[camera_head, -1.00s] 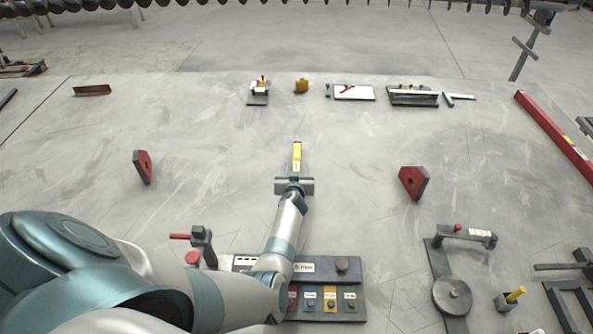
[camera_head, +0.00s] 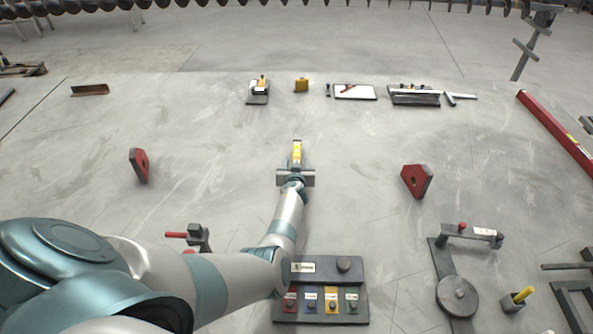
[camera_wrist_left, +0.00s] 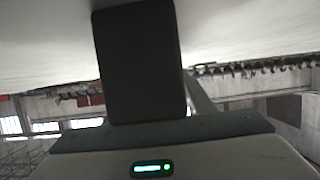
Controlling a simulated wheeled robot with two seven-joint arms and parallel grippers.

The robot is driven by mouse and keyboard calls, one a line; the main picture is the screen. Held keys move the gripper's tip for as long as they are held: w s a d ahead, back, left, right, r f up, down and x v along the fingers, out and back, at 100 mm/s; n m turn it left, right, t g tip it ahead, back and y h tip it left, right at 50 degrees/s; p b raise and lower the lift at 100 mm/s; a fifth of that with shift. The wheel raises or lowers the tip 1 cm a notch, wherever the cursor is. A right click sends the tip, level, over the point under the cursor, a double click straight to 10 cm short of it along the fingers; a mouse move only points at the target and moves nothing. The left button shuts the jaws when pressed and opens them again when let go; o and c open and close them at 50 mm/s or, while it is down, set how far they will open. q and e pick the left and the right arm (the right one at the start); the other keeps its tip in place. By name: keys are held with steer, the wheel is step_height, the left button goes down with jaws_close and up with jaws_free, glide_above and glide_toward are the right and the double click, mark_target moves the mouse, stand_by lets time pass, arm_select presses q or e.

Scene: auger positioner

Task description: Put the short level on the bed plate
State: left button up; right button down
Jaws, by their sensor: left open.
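The short level (camera_head: 297,149), a small yellow bar with a pale end, is near the middle of the head view. It points away from me and lies just beyond my left gripper (camera_head: 296,168). The left gripper is open, with its fingers at the level's near end. Whether they touch it is too small to tell. The broad grey surface under it, which looks like the bed plate (camera_head: 220,140), is bare around the level. In the left wrist view a dark block fills the centre, and I cannot tell what it is. My right gripper is not in view.
Red blocks stand left (camera_head: 139,165) and right (camera_head: 417,181) of the level. A small plate (camera_head: 258,98), a yellow block (camera_head: 301,85), a white board (camera_head: 355,92) and a dark tray (camera_head: 414,99) line the back. A long red bar (camera_head: 553,130) lies right. A button panel (camera_head: 322,312) is in front.

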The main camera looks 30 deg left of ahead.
mark_target(296, 161)
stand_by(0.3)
arm_select(q)
steer(key=shift+c, duration=0.5)
jaws_close()
steer(key=shift+r, duration=0.25)
steer(key=shift+r+p, duration=0.55)
steer(key=shift+p, duration=0.15)
step_height(296, 161, up, 3)
steer(key=p, duration=0.2)
steer(key=shift+r+p, duration=0.15)
steer(key=shift+p, duration=0.25)
steer(key=d+r, duration=0.6)
steer(key=d, duration=0.5)
steer(key=shift+d+r+b, duration=0.15)
steer(key=shift+d+b, duration=0.15)
steer(key=shift+d, duration=0.05)
